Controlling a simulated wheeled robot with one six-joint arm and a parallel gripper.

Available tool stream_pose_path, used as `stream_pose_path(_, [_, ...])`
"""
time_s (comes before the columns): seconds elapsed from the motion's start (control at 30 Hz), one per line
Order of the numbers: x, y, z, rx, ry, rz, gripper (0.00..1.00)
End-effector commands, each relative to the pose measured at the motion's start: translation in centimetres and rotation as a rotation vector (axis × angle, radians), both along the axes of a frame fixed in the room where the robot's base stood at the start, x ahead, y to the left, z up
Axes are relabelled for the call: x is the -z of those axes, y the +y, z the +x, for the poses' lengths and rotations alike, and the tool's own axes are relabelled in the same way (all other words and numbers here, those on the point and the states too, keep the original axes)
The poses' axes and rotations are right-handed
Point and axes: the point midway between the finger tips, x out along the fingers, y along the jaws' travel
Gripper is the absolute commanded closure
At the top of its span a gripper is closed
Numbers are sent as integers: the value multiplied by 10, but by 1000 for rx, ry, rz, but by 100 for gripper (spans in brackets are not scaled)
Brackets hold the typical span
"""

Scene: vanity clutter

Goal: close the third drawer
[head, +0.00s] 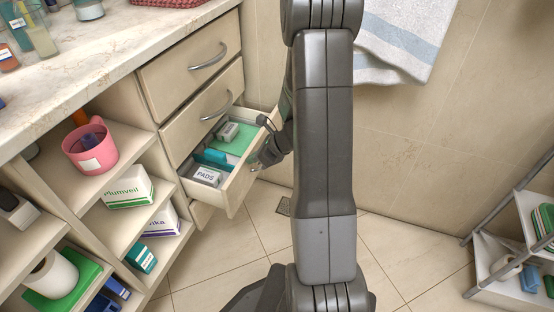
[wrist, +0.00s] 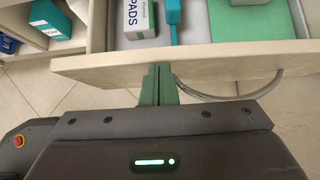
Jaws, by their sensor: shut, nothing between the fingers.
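The third drawer (head: 239,192) from the top stands open, pulled out from the vanity. In the wrist view its front panel (wrist: 200,70) crosses the picture, with its curved metal handle (wrist: 245,96) to the right of the fingers. My gripper (wrist: 158,70) is shut and empty. Its green fingertips are at the outer face of the drawer front, left of the handle; I cannot tell whether they touch it. In the head view my gripper (head: 266,152) is partly hidden behind my arm. The drawer holds a box marked PADS (head: 207,176), a teal item (head: 213,157) and a green item (head: 232,138).
The first drawer (head: 195,60) and second drawer (head: 205,110) above are shut. Open shelves on the left hold a pink mug (head: 91,148) and boxes. A rack (head: 510,235) stands at the right. A towel (head: 400,40) hangs on the wall. The tiled floor in front is clear.

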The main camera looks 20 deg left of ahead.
Motion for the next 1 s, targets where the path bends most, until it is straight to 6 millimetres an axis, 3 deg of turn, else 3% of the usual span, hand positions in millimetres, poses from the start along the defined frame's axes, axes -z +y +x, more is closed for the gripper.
stream_pose_path(0.2, [-3, 62, 1, -6, 0, 0, 100])
stream_pose_path(0.5, [-3, 128, 4, -3, 0, 0, 100])
stream_pose_path(0.77, [-1, 158, 5, -1, 0, 0, 100])
stream_pose_path(1.0, [0, 157, 6, 1, 1, 0, 100])
